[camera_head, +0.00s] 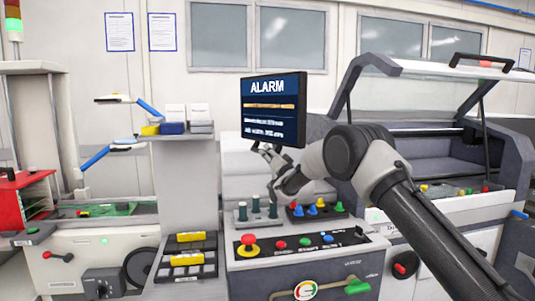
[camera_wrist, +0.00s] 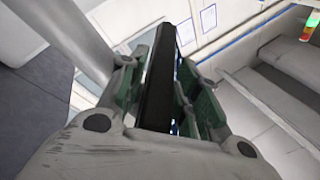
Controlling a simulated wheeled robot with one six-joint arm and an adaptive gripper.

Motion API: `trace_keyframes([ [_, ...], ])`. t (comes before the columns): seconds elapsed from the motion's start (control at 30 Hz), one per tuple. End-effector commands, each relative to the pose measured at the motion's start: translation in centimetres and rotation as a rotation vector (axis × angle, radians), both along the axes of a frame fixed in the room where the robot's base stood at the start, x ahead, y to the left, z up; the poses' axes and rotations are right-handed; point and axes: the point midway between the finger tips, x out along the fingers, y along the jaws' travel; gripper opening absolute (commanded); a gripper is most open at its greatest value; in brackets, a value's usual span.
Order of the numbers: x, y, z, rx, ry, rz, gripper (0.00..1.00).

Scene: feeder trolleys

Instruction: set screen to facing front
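The screen (camera_head: 273,110) is a dark, flat monitor with a blue display reading ALARM. It stands above the middle console, its face toward the head camera and turned somewhat to the left, with its right edge nearer. My gripper (camera_head: 263,150) is at the screen's lower edge, reaching in from the right. In the wrist view, the green-padded fingers of my gripper (camera_wrist: 178,95) stand on either side of the screen's dark edge (camera_wrist: 160,85). A narrow light gap shows on the right side; the left pad is close to or touching the screen. The screen's mount is hidden.
Below is the console's button panel (camera_head: 300,245) with a red mushroom button (camera_head: 248,241). Dark green pegs (camera_head: 256,206) and coloured cones (camera_head: 320,207) stand just under my gripper. An open-lidded machine (camera_head: 430,150) is on the right; a shelf post (camera_head: 185,180) is on the left.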

Motion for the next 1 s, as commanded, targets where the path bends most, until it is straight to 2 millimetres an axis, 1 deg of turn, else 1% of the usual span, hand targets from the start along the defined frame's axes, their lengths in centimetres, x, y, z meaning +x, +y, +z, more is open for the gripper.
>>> trace_keyframes([
  [0.03,0.46,0.30,0.07,0.000,0.000,0.000,0.32],
  [0.17,1.09,0.71,0.42,0.000,0.000,0.000,0.32],
  [0.43,1.24,0.79,0.46,-0.001,0.001,0.000,0.32],
  [0.47,1.24,0.78,0.47,-0.001,0.001,0.000,0.30],
  [0.6,1.24,0.77,0.46,-0.001,0.001,0.000,0.05],
  [0.63,1.23,0.76,0.46,-0.001,0.001,0.000,0.00],
  [1.0,1.19,0.43,0.45,-0.002,0.000,0.026,0.00],
])
